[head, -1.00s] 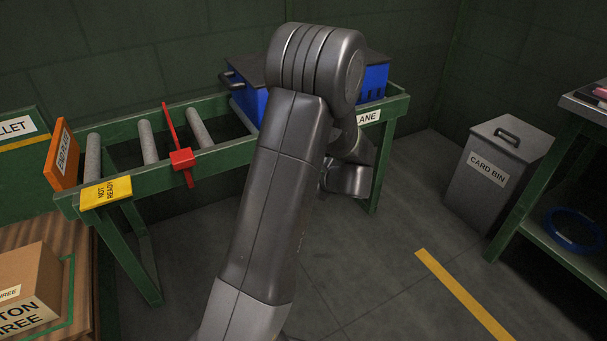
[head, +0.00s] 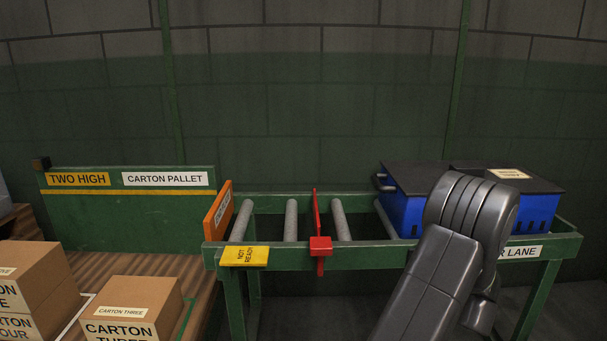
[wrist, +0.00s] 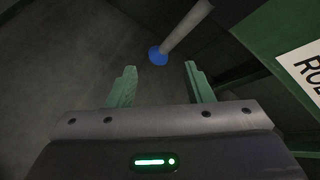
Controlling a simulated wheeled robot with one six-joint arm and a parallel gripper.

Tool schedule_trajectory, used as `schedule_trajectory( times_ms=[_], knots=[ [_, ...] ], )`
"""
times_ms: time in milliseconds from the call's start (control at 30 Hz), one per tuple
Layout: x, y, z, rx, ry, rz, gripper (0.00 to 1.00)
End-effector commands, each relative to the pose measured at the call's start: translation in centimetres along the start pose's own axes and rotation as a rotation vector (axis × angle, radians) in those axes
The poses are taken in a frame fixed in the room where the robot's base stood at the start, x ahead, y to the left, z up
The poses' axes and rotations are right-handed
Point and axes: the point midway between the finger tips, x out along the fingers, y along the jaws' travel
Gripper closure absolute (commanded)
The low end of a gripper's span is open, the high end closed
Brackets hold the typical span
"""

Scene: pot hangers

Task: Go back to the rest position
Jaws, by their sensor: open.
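My gripper (wrist: 160,85) shows in the wrist view with its two green fingers apart and nothing between them. Beyond the fingers are the dark floor and a grey post with a blue end (wrist: 158,55). A green beam with a partly cut-off white label (wrist: 303,70) is at the right of that view. In the head view my arm rises at the lower right in front of the roller lane, and my gripper is hidden there.
The green roller lane (head: 390,253) carries blue totes with dark lids (head: 405,214). A red stop (head: 320,246), yellow tag (head: 245,256) and orange end plate (head: 217,220) are on its left part. Cartons (head: 130,305) stand on the pallet at the lower left.

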Motion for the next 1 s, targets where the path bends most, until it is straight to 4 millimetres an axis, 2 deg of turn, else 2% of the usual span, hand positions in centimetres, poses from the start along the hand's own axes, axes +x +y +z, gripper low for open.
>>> schedule_trajectory(
  times_ms=[33, 133, 367, 800, 1000],
  knots=[
    [1.1, 0.2, -0.2, -0.001, -0.001, 0.001, 0.53],
    [2.6, 0.2, -0.1, -0.001, -0.001, 0.001, 0.53],
    [4.4, 0.1, 0.0, 0.000, 0.000, 0.000, 0.53],
    [4.3, 0.2, 0.1, 0.009, -0.003, 0.003, 0.53],
    [3.0, -0.1, 0.0, 0.002, 0.002, -0.002, 0.53]
  ],
)
